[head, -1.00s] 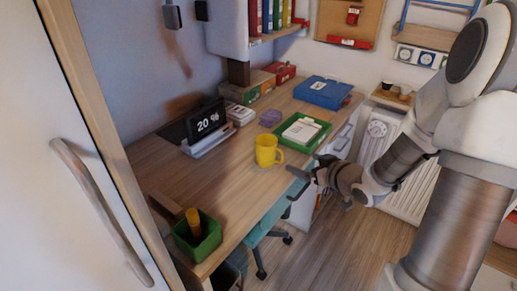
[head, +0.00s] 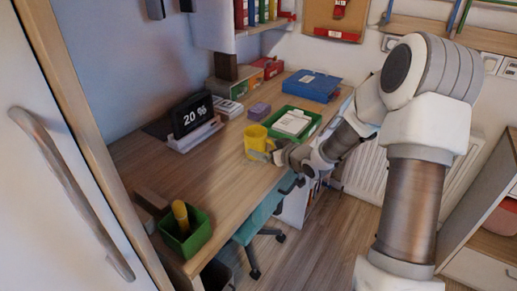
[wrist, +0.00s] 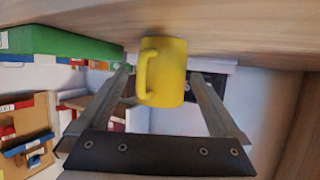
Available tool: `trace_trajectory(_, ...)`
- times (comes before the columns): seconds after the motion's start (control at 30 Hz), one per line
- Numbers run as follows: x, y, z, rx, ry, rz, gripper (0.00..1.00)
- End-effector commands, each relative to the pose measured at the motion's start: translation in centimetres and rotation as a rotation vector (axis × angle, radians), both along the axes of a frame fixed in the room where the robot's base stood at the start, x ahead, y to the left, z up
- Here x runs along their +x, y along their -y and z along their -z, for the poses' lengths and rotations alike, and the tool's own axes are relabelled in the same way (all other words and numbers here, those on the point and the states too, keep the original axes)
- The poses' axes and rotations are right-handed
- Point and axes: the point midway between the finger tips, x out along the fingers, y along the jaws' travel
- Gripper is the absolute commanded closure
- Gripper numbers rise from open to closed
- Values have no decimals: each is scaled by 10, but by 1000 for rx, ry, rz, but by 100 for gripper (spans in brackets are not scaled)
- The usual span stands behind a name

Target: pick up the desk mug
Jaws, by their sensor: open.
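The yellow desk mug (head: 257,140) stands upright on the wooden desk (head: 205,189), in front of the green tray. In the wrist view the mug (wrist: 170,72) appears between the two fingers, with its handle on the left. My gripper (head: 264,152) is at the mug's near right side, low over the desk. In the wrist view my gripper (wrist: 166,92) is open, one finger on each side of the mug. I cannot tell whether a finger touches it. Part of the mug's lower side is hidden by the gripper in the head view.
A green tray (head: 312,131) with a white item lies just behind the mug. A green pen box (head: 184,236) is at the desk's front. The desk's middle is clear.

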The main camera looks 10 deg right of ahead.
Motion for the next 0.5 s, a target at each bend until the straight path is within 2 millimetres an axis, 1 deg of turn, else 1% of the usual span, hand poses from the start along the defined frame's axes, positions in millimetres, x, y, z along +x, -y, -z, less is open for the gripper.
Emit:
trace_trajectory(0.03, 5, -4, 6, 1, 0, -3, 0)
trace_trajectory(0.1, 14, -10, 11, 0, 1, -4, 0)
trace_trajectory(0.2, 27, -16, 16, 0, 0, -3, 0)
trace_trajectory(0.3, 36, -19, 18, 0, 0, -2, 0)
trace_trajectory(0.5, 39, -20, 18, -1, -1, -1, 0)
